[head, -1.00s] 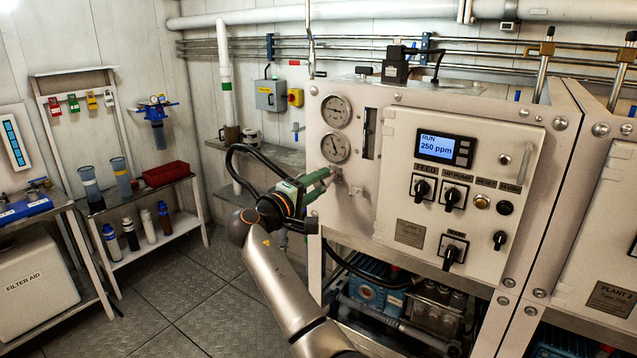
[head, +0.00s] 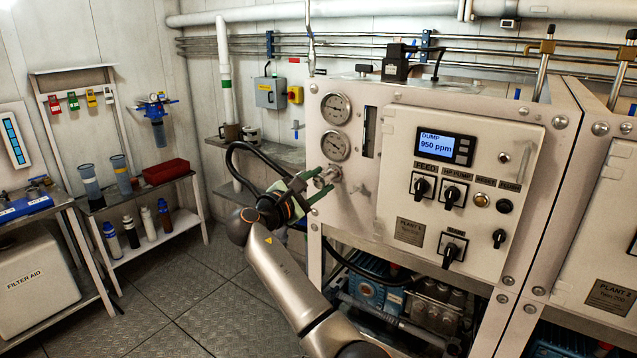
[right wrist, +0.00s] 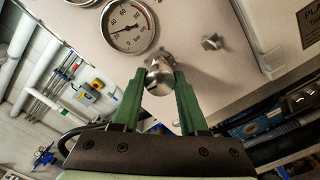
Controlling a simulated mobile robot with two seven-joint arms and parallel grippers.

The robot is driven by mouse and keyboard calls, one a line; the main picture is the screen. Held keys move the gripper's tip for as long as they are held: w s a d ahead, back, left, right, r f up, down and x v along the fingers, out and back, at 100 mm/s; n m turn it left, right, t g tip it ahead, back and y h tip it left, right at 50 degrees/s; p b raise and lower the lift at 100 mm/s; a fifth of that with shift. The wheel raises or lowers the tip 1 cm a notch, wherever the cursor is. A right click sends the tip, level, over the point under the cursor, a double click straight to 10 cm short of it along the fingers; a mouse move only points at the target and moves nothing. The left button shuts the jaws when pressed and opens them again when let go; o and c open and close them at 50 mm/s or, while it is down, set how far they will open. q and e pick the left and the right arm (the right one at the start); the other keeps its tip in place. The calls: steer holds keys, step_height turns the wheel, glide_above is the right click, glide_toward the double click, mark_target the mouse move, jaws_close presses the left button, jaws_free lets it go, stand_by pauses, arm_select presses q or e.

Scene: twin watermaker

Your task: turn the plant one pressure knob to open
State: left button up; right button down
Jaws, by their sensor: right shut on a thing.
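The plant one pressure knob (head: 328,174) is a round silver metal knob at the left side of the white plant one panel, just below the lower gauge (head: 335,145). My right gripper (head: 313,187) has its green fingers on either side of the knob and is shut on it. In the right wrist view the knob (right wrist: 159,78) sits between the two fingertips, under the gauge face (right wrist: 129,26). The panel display (head: 436,146) reads DUMP, 950 ppm. My left gripper is out of view.
A smaller metal fitting (head: 359,188) sticks out of the panel right of the knob. Black selector switches (head: 452,195) are farther right. A shelf with a red bin (head: 166,172) stands at the left. The floor (head: 190,290) between is clear.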

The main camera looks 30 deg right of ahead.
steer(key=n, duration=0.5)
steer(key=shift+n, duration=0.3)
steer(key=n, duration=0.5)
steer(key=shift+n, duration=0.3)
steer(key=shift+s, duration=0.1)
steer(key=shift+c, duration=2.2)
jaws_free()
steer(key=b+v, duration=0.2)
steer(key=v, duration=1)
steer(key=shift+a, duration=0.2)
steer(key=shift+f, duration=0.1)
